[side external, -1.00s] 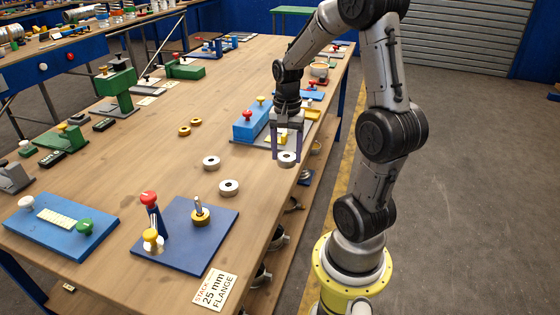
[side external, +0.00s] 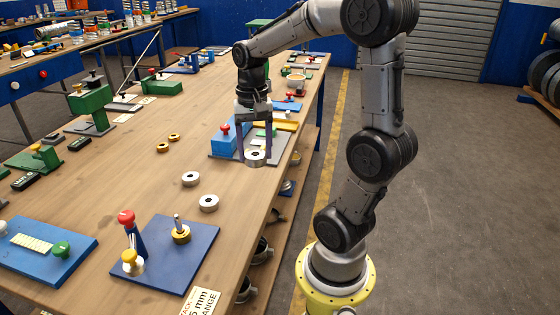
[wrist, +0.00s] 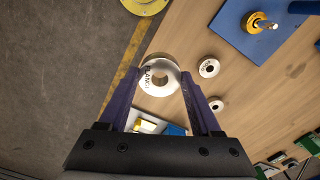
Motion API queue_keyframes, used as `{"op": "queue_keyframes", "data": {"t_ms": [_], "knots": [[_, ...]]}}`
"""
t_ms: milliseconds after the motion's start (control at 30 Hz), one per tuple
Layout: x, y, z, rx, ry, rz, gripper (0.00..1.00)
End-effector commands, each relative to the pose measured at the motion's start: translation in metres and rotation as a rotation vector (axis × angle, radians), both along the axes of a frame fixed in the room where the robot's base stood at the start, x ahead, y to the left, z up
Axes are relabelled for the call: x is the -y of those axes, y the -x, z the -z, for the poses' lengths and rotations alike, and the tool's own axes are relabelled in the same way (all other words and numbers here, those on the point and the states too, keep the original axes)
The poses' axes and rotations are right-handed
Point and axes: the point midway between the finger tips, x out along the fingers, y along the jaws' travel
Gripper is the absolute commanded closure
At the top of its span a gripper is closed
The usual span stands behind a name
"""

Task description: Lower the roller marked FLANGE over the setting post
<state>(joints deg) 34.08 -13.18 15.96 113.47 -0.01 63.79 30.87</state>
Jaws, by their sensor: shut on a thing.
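My gripper (side external: 254,152) is shut on a silver ring-shaped roller (side external: 256,158), held above the table's right edge. In the wrist view the roller (wrist: 160,76) sits between the fingertips, with partly readable lettering that looks like FLANGE on its face. The setting post (side external: 177,222) stands upright on a blue plate (side external: 150,268), with a gold ring (side external: 181,234) around its base. It also shows in the wrist view, where the post (wrist: 265,24) is at upper right. The roller is well apart from the post.
Two loose silver rollers (side external: 190,179) (side external: 208,203) lie between my gripper and the plate. A blue block (side external: 226,140) is just left of my gripper.

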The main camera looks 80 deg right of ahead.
Motion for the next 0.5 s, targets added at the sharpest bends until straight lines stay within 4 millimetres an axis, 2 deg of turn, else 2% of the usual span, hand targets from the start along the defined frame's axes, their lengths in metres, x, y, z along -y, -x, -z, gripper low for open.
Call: {"op": "queue_keyframes", "data": {"t_ms": [33,100,167,300,400,500], "knots": [[-0.006,-0.02,-0.002,0.0,0.0,-0.076,1.0],[-0.017,-0.046,-0.004,0.0,0.0,-0.175,1.0],[-0.029,-0.068,-0.004,0.0,0.0,-0.261,1.0],[-0.067,-0.111,-0.001,-0.001,-0.001,-0.442,1.0],[-0.096,-0.133,0.004,0.001,0.001,-0.543,1.0],[-0.121,-0.145,0.011,0.0,0.0,-0.614,1.0]]}}
